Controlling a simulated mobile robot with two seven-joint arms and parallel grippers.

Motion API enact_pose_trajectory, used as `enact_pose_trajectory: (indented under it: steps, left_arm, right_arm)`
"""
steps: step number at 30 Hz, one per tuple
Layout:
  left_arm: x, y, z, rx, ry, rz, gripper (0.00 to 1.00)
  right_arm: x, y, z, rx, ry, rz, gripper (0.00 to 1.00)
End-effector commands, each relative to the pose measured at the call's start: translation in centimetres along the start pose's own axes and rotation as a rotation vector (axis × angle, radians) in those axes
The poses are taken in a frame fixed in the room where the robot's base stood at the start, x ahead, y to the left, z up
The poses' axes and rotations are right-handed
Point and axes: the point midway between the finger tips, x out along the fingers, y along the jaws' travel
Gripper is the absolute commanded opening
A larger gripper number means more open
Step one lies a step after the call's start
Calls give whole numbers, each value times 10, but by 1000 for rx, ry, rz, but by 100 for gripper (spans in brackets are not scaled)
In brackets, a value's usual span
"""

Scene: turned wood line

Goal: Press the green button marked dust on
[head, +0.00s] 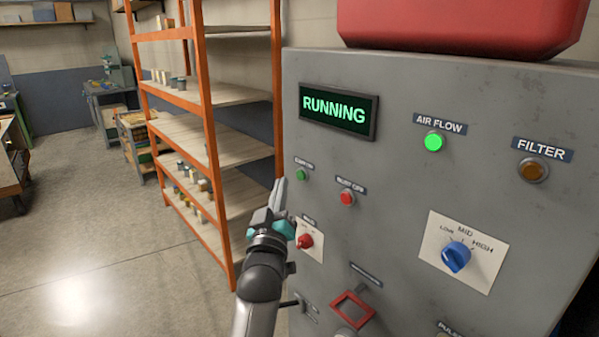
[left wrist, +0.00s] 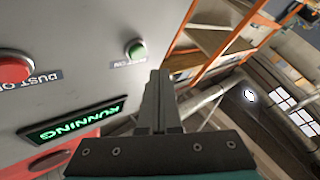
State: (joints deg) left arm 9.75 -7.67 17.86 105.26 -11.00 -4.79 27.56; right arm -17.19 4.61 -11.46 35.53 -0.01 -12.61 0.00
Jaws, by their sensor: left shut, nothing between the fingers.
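The green dust on button (head: 302,175) sits at the upper left of the grey control panel (head: 400,190), under a small label. It also shows in the left wrist view (left wrist: 136,50), with its label beside it. My left gripper (head: 281,190) is shut and empty, just left of the button in the head view. In the left wrist view its closed fingers (left wrist: 157,78) end a little away from the button, with a gap visible. The display (head: 339,111) reads RUNNING in green. My right gripper is not in view.
A red dust off button (head: 347,198) is right of the green one. A red knob (head: 305,241), a blue selector (head: 456,257) and a red frame (head: 352,308) are on the panel. The air flow lamp (head: 434,142) glows green. An orange shelf rack (head: 205,110) stands left.

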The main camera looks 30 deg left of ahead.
Motion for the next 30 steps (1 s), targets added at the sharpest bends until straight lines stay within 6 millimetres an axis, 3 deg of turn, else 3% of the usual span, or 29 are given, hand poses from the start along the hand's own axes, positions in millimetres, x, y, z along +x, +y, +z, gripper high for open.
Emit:
enact_pose_trajectory:
  steps: [10, 30]
  left_arm:
    - [-20, -14, -17, 1, 0, 1, 0]
    - [-22, -16, -16, 1, 0, 1, 0]
  right_arm:
    - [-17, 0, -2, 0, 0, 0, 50]
    - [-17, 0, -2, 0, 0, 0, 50]
